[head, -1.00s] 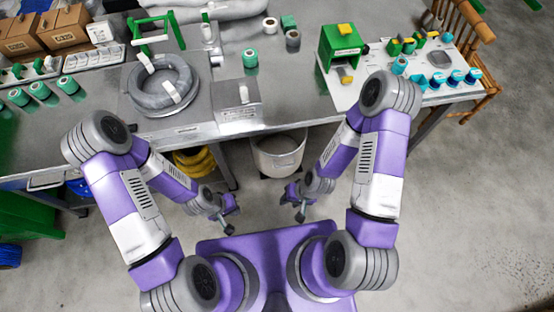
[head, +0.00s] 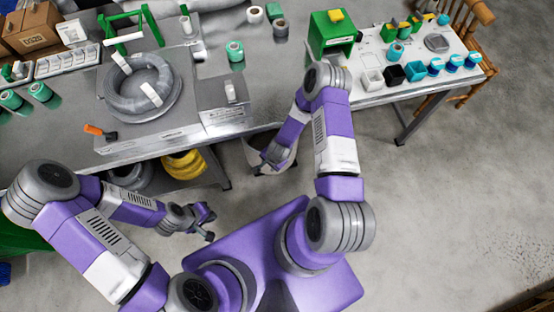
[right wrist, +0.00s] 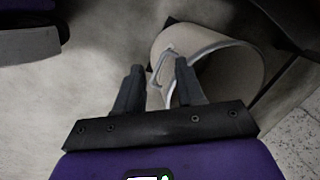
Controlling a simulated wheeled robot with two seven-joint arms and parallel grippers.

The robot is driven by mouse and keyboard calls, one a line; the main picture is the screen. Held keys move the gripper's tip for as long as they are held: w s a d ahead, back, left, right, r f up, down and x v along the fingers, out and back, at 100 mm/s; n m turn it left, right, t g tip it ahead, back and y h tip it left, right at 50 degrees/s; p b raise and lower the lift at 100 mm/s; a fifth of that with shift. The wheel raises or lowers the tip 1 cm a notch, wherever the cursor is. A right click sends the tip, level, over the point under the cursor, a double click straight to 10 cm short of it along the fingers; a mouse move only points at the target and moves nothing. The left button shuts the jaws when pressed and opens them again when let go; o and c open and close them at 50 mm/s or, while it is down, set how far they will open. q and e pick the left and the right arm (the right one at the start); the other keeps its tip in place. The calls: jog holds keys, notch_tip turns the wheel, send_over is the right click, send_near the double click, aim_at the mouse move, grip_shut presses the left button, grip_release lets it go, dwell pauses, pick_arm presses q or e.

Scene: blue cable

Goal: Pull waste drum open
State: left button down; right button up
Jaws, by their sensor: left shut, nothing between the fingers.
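The waste drum (head: 254,151) is a pale, open-topped bucket under the front edge of the workbench in the head view, partly covered by my right arm. In the right wrist view the drum (right wrist: 225,68) appears tilted, with a thin grey looped handle (right wrist: 165,62) on its near side. My right gripper (right wrist: 160,82) is open, its fingers apart, with the handle showing between and just beyond the fingertips. I cannot tell whether they touch it. My right gripper also shows at the drum in the head view (head: 266,162). My left gripper (head: 209,223) is shut and empty, low in front of the bench.
The steel workbench (head: 200,135) holds a grey cable coil (head: 142,92) and an orange-handled tool (head: 97,131). Yellow coils (head: 186,164) lie beneath it. A white side table (head: 375,97) with small bins stands at the right. The floor at the right is clear.

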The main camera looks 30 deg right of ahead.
jog(key=w+d+f+m+b, duration=0.1)
jog(key=d+f+m, duration=0.1)
jog(key=f, duration=0.3)
jog(key=w+d+f+m+h+b, duration=0.1)
jog(key=w+d+f+m+b, duration=0.1)
jog(key=f, duration=0.4)
jog(key=w+d+f+m+b, duration=0.1)
jog(key=d+f+m+b, duration=0.1)
jog(key=f, duration=0.3)
jog(key=shift+w+d+f+m+h, duration=0.15)
jog(key=shift+d+m+h, duration=0.15)
jog(key=shift+d+m, duration=0.3)
grip_shut()
